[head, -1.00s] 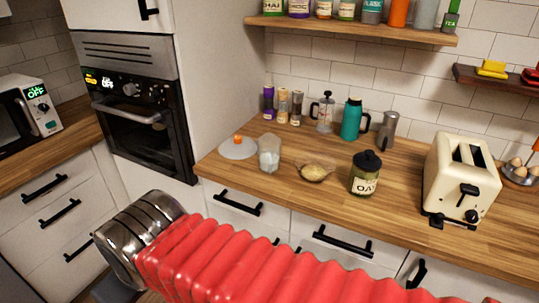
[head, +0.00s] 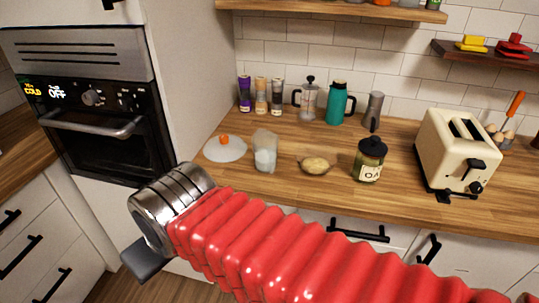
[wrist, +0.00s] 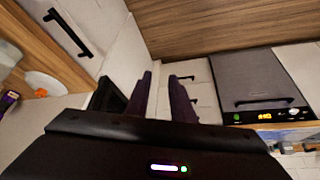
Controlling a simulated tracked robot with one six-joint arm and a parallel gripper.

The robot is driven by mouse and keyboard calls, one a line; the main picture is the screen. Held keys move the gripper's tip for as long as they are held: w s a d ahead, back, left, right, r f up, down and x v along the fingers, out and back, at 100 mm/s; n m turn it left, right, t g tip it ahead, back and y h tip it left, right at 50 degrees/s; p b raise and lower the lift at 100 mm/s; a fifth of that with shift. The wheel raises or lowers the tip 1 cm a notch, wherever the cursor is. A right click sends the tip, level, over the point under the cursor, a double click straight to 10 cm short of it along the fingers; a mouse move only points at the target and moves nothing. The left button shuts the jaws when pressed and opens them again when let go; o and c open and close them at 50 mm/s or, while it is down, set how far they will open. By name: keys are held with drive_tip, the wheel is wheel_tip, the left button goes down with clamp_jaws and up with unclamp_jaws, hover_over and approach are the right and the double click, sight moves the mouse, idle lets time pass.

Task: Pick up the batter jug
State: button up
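A clear jug with pale contents (head: 265,152), which looks like the batter jug, stands upright on the wooden counter in the head view, between a white lid with an orange knob and a small bowl. My gripper (head: 145,262) shows only as a dark part below the metal wrist, left of the counter's front and well apart from the jug. In the wrist view two dark fingers of my gripper (wrist: 163,82) stand apart with nothing between them.
The white lid (head: 224,148), small bowl (head: 314,166) and oat jar (head: 369,160) stand near the jug. Spice jars (head: 261,96), a press (head: 309,100) and a teal flask (head: 336,104) stand behind. A toaster (head: 455,152) is at right, an oven (head: 90,120) at left.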

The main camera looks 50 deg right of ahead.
idle(0.4)
drive_tip(key=w+d+r+m+g, duration=0.25)
drive_tip(key=w+d+m, duration=0.35)
drive_tip(key=d+m, duration=0.4)
drive_tip(key=m+y, duration=0.3)
drive_tip(key=m, duration=1.5)
approach(267, 157)
drive_tip(key=s+a, duration=0.2)
drive_tip(key=s, duration=0.2)
drive_tip(key=shift+d+r, duration=0.15)
drive_tip(key=shift+r, duration=0.05)
drive_tip(key=shift+x, duration=4.35)
